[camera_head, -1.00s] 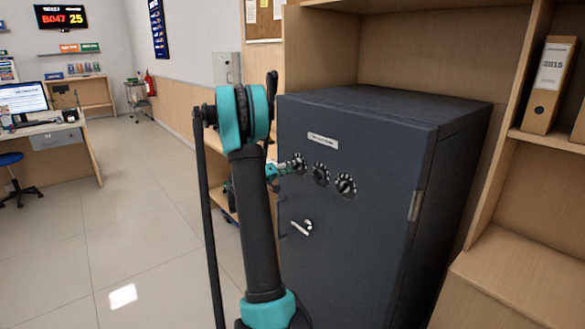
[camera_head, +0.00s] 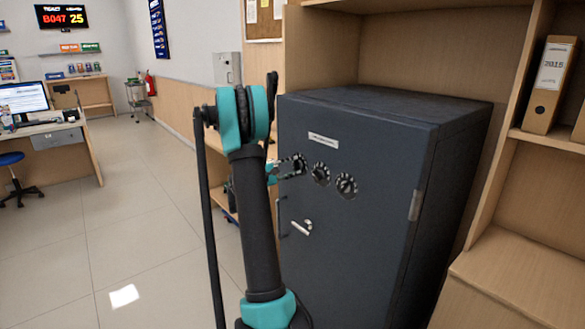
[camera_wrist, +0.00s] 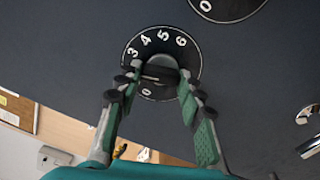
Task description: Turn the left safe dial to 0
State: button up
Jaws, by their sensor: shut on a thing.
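The left safe dial (camera_wrist: 132,60) is black with white digits around a raised centre grip. In the wrist view 3, 4, 5 and 6 show along its upper rim, and a 0 shows low between my fingers. My gripper (camera_wrist: 160,76) is shut on the centre grip, one finger on each side. The fingers hide parts of the rim. In the head view my gripper (camera_head: 282,167) reaches the left dial (camera_head: 300,163) from the left and partly covers it. The dark grey safe (camera_head: 355,245) stands with its door shut.
A silver handle (camera_head: 301,227) is below. Wooden shelving (camera_head: 510,220) encloses the safe's right; open floor (camera_head: 150,230) lies left.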

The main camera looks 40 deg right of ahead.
jog(key=n, duration=1.4)
jog(key=shift+f, duration=0.25)
jog(key=shift+s, duration=0.1)
dwell(0.3)
jog(key=o, duration=1.2)
jog(key=shift+c, duration=0.2)
jog(key=shift+a, duration=0.15)
jog(key=a, duration=1.1)
jog(key=shift+s+a, duration=0.35)
jog(key=shift+s, duration=0.1)
